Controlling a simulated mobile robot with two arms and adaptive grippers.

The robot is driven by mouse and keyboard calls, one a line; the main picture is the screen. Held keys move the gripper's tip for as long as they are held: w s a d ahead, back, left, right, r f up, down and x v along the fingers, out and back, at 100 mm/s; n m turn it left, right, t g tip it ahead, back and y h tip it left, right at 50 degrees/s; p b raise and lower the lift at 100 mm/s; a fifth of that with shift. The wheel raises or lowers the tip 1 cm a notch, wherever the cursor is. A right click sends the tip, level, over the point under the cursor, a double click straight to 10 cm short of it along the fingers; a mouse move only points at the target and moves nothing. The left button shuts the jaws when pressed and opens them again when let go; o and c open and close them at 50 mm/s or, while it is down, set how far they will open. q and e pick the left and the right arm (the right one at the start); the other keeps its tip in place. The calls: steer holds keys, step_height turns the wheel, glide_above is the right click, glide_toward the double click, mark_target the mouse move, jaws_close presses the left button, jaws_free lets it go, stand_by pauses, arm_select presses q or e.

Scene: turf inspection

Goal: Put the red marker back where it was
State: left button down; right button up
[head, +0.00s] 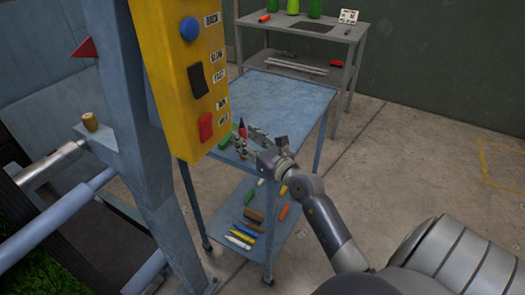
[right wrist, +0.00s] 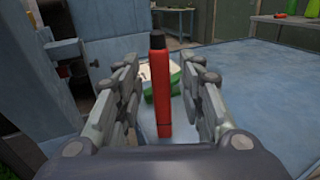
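The red marker (head: 242,130) with a dark tip is upright at the near left end of the blue cart top (head: 290,97). In the right wrist view the red marker (right wrist: 161,95) stands between the two fingers of my right gripper (right wrist: 163,105), with a visible gap on each side. The gripper is open around it. In the head view my right gripper (head: 250,141) reaches over the cart's near edge. Whether the marker's foot touches the cart is hidden. My left gripper is not in view.
A yellow control box (head: 185,75) with switches hangs close left of the gripper, beside a blue post (head: 140,150). The cart's lower shelf (head: 232,215) holds several coloured items. A grey bench (head: 345,32) with green bottles stands behind. Most of the cart top is clear.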

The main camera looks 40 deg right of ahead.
steer(key=s+b, duration=0.1)
steer(key=s, duration=0.9)
steer(key=w+a+f+m, duration=0.3)
steer(key=a+f+m, duration=0.45)
steer(key=m, duration=0.65)
steer(key=s+a+f+m+g, duration=0.15)
steer(key=f+m, duration=0.25)
steer(key=f, duration=0.5)
steer(key=s+f+m+g, duration=0.2)
steer(key=s+f+m, duration=0.1)
steer(key=f, duration=0.7)
steer(key=s+a+f+m+g, duration=0.15)
steer(key=f+m, duration=0.25)
steer(key=f, duration=0.5)
steer(key=s+a+f+m+g, duration=0.2)
steer(key=s+f+m+g, duration=0.35)
steer(key=s+f, duration=1.25)
steer(key=s+f+m+g, duration=0.1)
steer(key=s+f+g, duration=0.2)
steer(key=s, duration=0.6)
steer(key=s+a+f+m+g, duration=0.1)
steer(key=s+f+m+g, duration=0.1)
steer(key=s+f, duration=0.4)
steer(key=s+g, duration=0.1)
steer(key=s, duration=0.3)
steer(key=shift+s+a, duration=0.15)
steer(key=shift+a, duration=0.15)
